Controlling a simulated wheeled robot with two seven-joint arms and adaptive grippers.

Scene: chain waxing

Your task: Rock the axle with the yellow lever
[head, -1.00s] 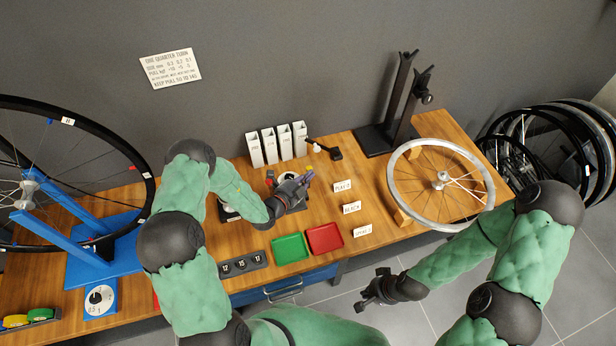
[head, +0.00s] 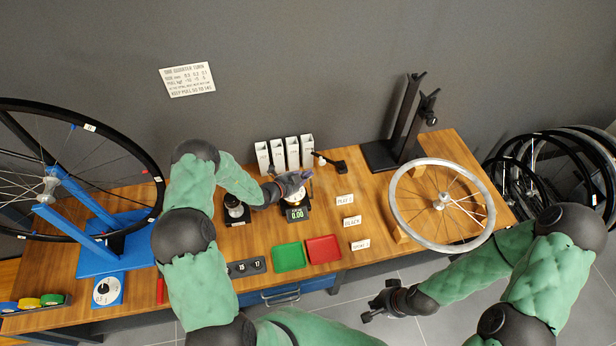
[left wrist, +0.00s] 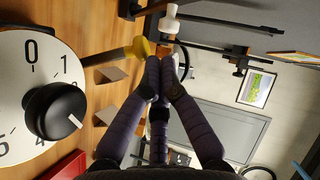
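A small black fixture with a green 0.00 readout (head: 295,214) stands on the bench. In the left wrist view a white dial (left wrist: 40,95) with a black knob fills the left side. The yellow lever's tip (left wrist: 140,48) is at the end of a dark shaft, right beside my left fingertips. My left gripper (left wrist: 163,66) has its purple fingers drawn together; contact with the tip is unclear. In the head view my left gripper (head: 296,180) is over the back of the fixture and hides the axle. My right gripper (head: 368,308) is empty, fingers apart, in front of the bench.
White upright holders (head: 285,154) stand behind the fixture. Green (head: 289,257) and red (head: 323,249) trays lie in front. A silver wheel (head: 440,205) lies at right, near a black stand (head: 400,140). A blue wheel stand (head: 100,262) is at left.

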